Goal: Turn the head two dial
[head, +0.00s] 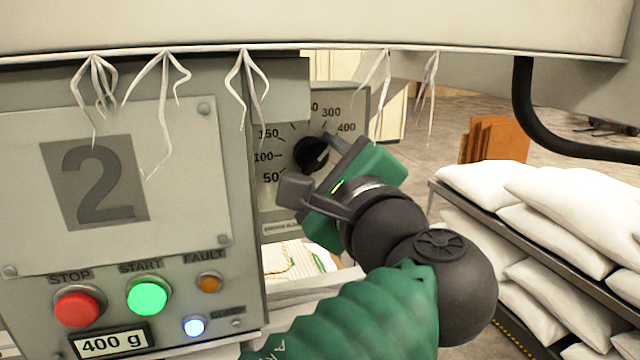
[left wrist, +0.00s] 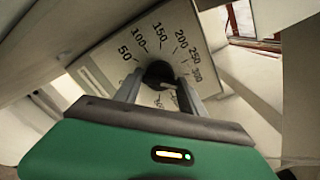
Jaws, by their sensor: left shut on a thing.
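The dial (head: 310,153) is a black round knob on a grey plate with numbers from 50 to 400, on the side of the head marked 2 (head: 95,183). My left gripper (head: 317,166) reaches it from the lower right. In the left wrist view the two fingers lie on either side of the dark knob (left wrist: 159,72), shut on it. The fingers and gripper body hide part of the knob and scale. A pale mark near the knob seems to face the high numbers, but I cannot read its exact setting. My right gripper is not in view.
The panel has a red stop button (head: 77,306), a lit green start button (head: 149,296), an amber fault lamp (head: 209,282) and a display (head: 110,342) reading 400 g. A black hose (head: 540,125) hangs at upper right.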

